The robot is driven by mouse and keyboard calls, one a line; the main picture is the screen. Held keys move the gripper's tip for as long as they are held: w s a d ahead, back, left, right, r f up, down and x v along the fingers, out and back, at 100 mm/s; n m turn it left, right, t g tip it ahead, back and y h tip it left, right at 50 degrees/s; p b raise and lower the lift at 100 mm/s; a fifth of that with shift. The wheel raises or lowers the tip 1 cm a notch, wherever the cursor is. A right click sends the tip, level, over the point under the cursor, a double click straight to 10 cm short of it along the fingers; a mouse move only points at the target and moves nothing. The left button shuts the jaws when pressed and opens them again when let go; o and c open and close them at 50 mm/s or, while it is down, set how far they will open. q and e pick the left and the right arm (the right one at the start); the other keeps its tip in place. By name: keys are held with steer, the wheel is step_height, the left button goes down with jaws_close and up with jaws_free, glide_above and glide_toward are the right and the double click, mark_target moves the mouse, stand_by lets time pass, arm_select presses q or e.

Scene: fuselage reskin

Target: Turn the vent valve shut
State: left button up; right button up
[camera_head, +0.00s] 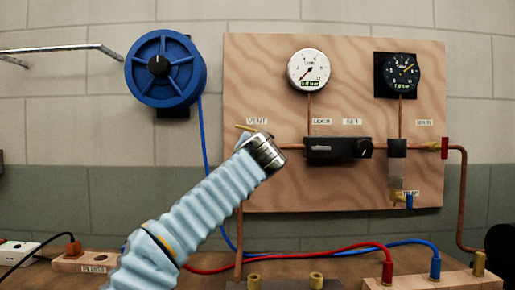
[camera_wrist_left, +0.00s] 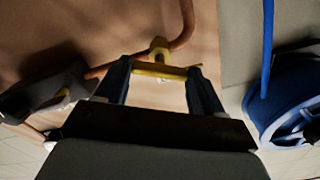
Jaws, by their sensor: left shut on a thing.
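The vent valve has a yellow handle (camera_head: 245,128) that shows as a small tip under the VENT label in the head view; my gripper hides most of the valve there. In the left wrist view the yellow handle (camera_wrist_left: 168,72) lies crosswise between the fingers, in front of the brass valve body (camera_wrist_left: 159,46) on a copper pipe. My left gripper (camera_head: 262,148) is at the valve, its arm coming up from below. In the wrist view the left gripper (camera_wrist_left: 160,76) has a finger at each end of the handle and is shut on it. My right gripper is not in view.
The wooden board (camera_head: 265,80) carries a white gauge (camera_head: 310,70), a black gauge (camera_head: 402,72) and a black regulator block (camera_head: 338,149) right of the valve. A blue hose reel (camera_head: 166,68) hangs at left. Red and blue hoses (camera_head: 330,250) cross the bench below.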

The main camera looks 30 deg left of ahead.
arm_select(q)
steer(key=m, duration=1.2)
steer(key=shift+f, duration=0.1)
stand_by(0.6)
steer(key=o, duration=1)
steer(key=shift+o, duration=0.2)
steer(key=b+v, duration=0.3)
steer(key=v, duration=1)
steer(key=shift+s+d+b, duration=0.2)
steer(key=shift+s+b, duration=0.1)
steer(key=shift+s, duration=0.05)
